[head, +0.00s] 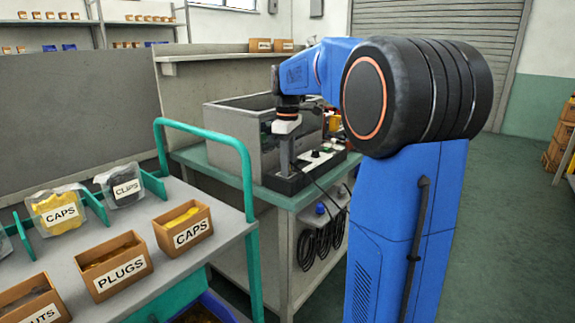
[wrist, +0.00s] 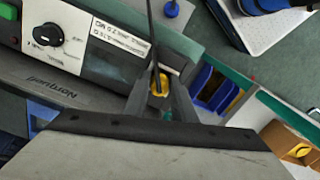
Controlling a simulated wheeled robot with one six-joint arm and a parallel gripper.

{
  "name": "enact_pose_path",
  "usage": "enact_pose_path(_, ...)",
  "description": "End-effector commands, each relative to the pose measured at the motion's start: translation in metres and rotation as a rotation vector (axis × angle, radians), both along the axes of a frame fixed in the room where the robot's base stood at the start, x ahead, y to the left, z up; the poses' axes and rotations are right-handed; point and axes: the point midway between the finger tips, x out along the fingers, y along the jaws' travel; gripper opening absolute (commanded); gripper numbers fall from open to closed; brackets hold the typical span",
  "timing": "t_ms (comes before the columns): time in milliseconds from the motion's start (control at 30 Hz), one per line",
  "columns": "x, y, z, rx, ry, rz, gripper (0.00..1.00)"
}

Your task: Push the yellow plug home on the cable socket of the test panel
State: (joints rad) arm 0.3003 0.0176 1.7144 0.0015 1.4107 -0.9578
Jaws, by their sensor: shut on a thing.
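The yellow plug (wrist: 160,84) sits between the fingertips of my gripper (wrist: 161,100) in the wrist view, and my gripper is shut on it. A black cable (wrist: 151,30) runs up the picture from the plug. The test panel (wrist: 70,45) lies left of the gripper, with a black knob, a green button and a printed label. In the head view the panel (head: 318,160) stands on the bench, and my gripper (head: 287,172) reaches down beside it. The plug is hidden there. The cable socket cannot be made out, so I cannot tell whether the plug touches it.
A grey bin (head: 235,135) stands behind the panel on the green-edged bench (head: 290,200). Black cables hang coiled at the bench's side. A trolley (head: 225,215) with a green rail and boxes of caps and plugs stands at left. Open floor lies at right.

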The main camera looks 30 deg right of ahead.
Motion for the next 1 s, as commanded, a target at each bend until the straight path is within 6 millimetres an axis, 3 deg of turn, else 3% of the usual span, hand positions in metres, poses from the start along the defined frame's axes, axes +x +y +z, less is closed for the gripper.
enact_pose_path(433,-0.0001,0.0000,-0.0021,0.000,0.001,0.000,0.01)
enact_pose_path(467,-0.0001,0.0000,-0.0022,0.000,0.001,0.000,0.31)
enact_pose_path(533,-0.0001,-0.0001,-0.0023,0.000,0.001,0.000,0.45)
enact_pose_path(1000,0.0004,-0.0007,-0.0015,-0.001,0.001,0.000,0.45)
